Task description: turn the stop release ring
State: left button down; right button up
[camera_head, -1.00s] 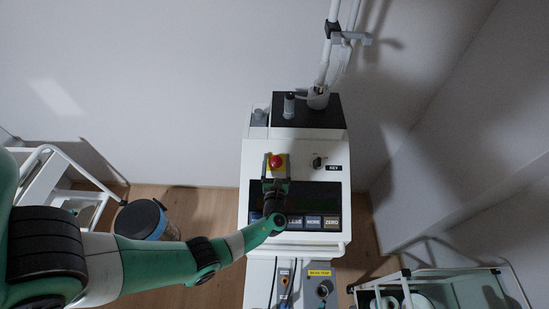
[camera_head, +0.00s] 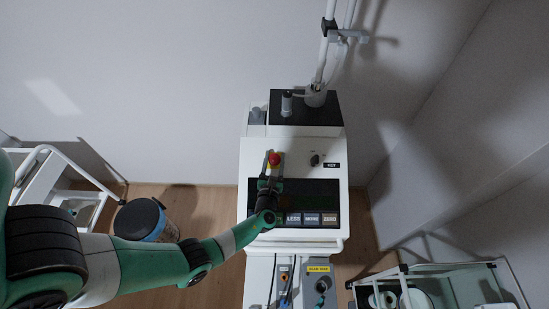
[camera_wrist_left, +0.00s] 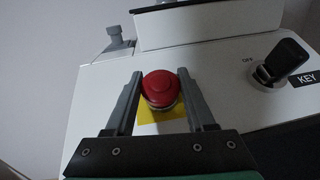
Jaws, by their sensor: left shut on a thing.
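The stop release ring (camera_head: 274,159) is a red round knob on a yellow square plate, on the top of a white control console. It also shows in the left wrist view (camera_wrist_left: 161,89), with the yellow plate around its base. My left gripper (camera_head: 273,164) comes from the front, one finger on each side of the red knob, and is shut on it. In the left wrist view the fingers (camera_wrist_left: 160,84) flank the knob and partly cover the plate. My right gripper is not in view.
A black key switch (camera_head: 315,160) stands to the right of the knob. A grey peg (camera_head: 287,103) and a white pole (camera_head: 319,75) stand behind. A bin (camera_head: 142,219) stands on the floor at left.

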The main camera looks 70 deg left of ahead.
pick_arm(q)
jog(key=m+t+h, duration=0.2)
jog(key=m, duration=0.1)
jog(key=shift+s, duration=0.1)
jog(key=shift+f+m+t+h+b, duration=0.15)
jog(key=shift+m+t+h+b, duration=0.7)
jog(key=shift+m, duration=0.35)
jog(key=shift+m+t+h+b, duration=0.35)
jog(key=shift+m+h+b, duration=0.15)
jog(key=shift+m+h, duration=0.3)
jog(key=shift+c, duration=1.4)
grip_release()
